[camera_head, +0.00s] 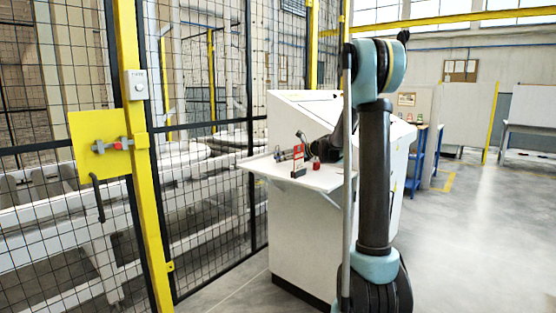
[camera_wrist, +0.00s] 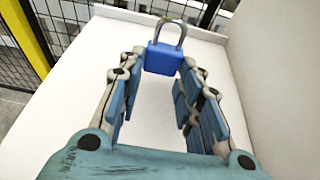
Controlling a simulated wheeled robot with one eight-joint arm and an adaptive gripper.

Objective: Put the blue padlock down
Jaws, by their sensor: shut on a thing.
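The blue padlock (camera_wrist: 163,58) is at the far end of my gripper (camera_wrist: 162,66) in the wrist view, its grey shackle up. The two fingers stand at either side of its body and are shut on it. The white shelf (camera_wrist: 70,120) of the console lies below; I cannot tell whether the padlock touches it. In the head view my arm stands in front of the console (camera_head: 300,240) and reaches over the shelf (camera_head: 325,180). The padlock cannot be made out there, and my fingers are not clear.
On the shelf in the head view are a red upright item (camera_head: 297,162), a small red item (camera_head: 315,163) and some small items at the left. A mesh fence with a yellow post (camera_head: 147,200) runs along the left. Open floor (camera_head: 480,230) lies at the right.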

